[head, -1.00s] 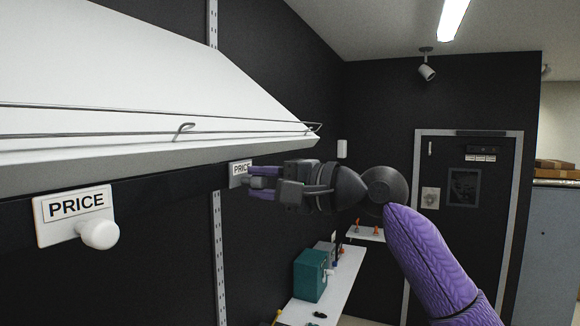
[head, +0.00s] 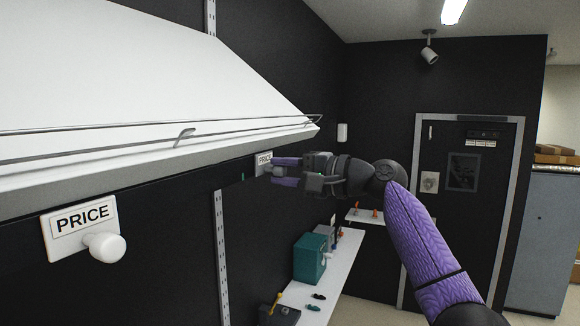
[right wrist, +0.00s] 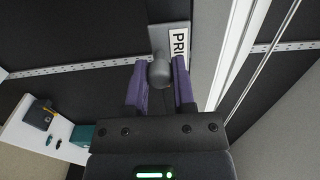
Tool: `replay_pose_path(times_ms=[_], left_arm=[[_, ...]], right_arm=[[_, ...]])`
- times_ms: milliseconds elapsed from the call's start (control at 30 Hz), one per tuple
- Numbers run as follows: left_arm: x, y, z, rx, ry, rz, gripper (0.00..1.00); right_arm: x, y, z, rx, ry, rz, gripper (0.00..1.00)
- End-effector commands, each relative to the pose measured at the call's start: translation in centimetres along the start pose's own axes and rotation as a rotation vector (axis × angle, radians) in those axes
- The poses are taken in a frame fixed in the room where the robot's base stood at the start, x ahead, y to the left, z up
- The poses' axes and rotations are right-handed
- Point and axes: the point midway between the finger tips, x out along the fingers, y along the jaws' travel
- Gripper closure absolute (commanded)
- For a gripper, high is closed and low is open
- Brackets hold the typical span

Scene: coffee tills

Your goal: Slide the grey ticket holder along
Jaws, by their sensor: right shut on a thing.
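The grey ticket holder (head: 264,160) with its PRICE label sits on the dark rail under the white shelf, towards the far end. In the right wrist view the holder's plate (right wrist: 178,22) and its round grey knob (right wrist: 160,72) show close up. My right gripper (head: 274,168) reaches it from the right. Its purple fingers (right wrist: 160,80) are shut on the knob, one on each side. In the head view the fingers hide the knob. A second PRICE holder (head: 68,240), white with a white knob, is nearer on the left. My left gripper is not in view.
The white sloped shelf (head: 130,70) with a wire rail overhangs the holders. Below stands a narrow white counter (head: 335,275) with a teal box (head: 309,258) and small items. A dark door (head: 462,190) is at the back.

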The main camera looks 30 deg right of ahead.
Motion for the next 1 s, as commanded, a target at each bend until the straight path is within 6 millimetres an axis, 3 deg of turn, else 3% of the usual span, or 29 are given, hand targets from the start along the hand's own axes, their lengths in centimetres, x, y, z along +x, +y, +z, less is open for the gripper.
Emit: replay_pose_path(times_ms=[300, 733, 1000], left_arm=[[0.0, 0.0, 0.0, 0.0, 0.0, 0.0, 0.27], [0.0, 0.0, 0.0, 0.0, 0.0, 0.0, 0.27], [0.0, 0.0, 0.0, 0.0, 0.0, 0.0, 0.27]], right_arm=[[0.0, 0.0, -2.3, 0.003, 0.002, 0.0, 1.0], [0.0, 0.1, -2.8, 0.002, 0.0, 0.001, 1.0], [0.0, -0.1, -4.7, 0.006, 0.005, -0.002, 1.0]])
